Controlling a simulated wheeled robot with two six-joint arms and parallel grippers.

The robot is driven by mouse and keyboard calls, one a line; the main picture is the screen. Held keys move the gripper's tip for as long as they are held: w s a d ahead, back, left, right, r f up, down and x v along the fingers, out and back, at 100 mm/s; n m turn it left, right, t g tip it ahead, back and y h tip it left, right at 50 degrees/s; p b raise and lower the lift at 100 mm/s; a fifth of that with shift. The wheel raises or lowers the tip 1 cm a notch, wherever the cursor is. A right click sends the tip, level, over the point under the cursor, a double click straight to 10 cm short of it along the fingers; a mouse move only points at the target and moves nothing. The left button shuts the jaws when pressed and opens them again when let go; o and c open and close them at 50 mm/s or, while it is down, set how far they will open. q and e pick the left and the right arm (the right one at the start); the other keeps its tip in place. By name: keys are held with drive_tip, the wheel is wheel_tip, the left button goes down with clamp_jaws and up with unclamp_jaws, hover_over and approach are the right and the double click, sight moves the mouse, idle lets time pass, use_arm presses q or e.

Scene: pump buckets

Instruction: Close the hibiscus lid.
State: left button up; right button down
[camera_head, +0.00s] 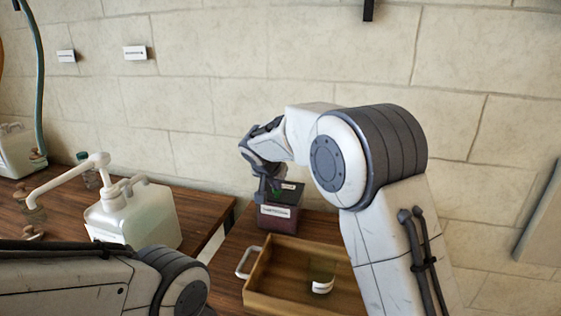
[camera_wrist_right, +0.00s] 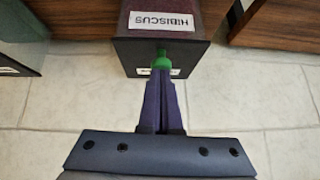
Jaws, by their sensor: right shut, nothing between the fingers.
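The hibiscus container is a dark purple box (camera_head: 278,217) with a white label, standing behind the wooden tray. In the right wrist view the box (camera_wrist_right: 165,22) shows its HIBISCUS label upside down. Its dark grey lid (camera_wrist_right: 128,54) carries a green knob (camera_wrist_right: 162,61) and a small white label. The lid seems to lie across the box top; I cannot tell if it is fully shut. My right gripper (camera_wrist_right: 161,77) is shut and empty, its tips at the green knob, perhaps touching it. My left arm shows at lower left, but its gripper is out of view.
A wooden tray (camera_head: 262,283) with a metal handle stands in front of the box and holds a small white-labelled item. A white pump jug (camera_head: 137,218) stands on the left table. A gap separates the two tables. The stone wall (camera_head: 220,100) is close behind.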

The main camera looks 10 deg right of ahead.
drive_tip(key=shift+f, duration=0.15)
drive_tip(key=shift+r+p, duration=0.65)
drive_tip(key=shift+r, duration=0.5)
drive_tip(key=w+r+v, duration=0.1)
drive_tip(key=v, duration=1.1)
drive_tip(key=s+f+n+g+y+p, duration=0.1)
drive_tip(key=s+n+p, duration=0.3)
drive_tip(key=s, duration=0.8)
drive_tip(key=s+a+f+n+g+y+p, duration=0.1)
drive_tip(key=s+f+n+g+p, duration=0.1)
drive_tip(key=s, duration=1.1)
drive_tip(key=s+a+f+n+g+y+p, duration=0.1)
drive_tip(key=s+n+g+p, duration=0.3)
drive_tip(key=s, duration=0.8)
drive_tip(key=f+n+p, duration=0.1)
drive_tip(key=n, duration=0.1)
drive_tip(key=shift+s+a+f+n+y+p, duration=0.2)
drive_tip(key=shift+s+n+y+p, duration=0.1)
drive_tip(key=shift+s+y, duration=0.1)
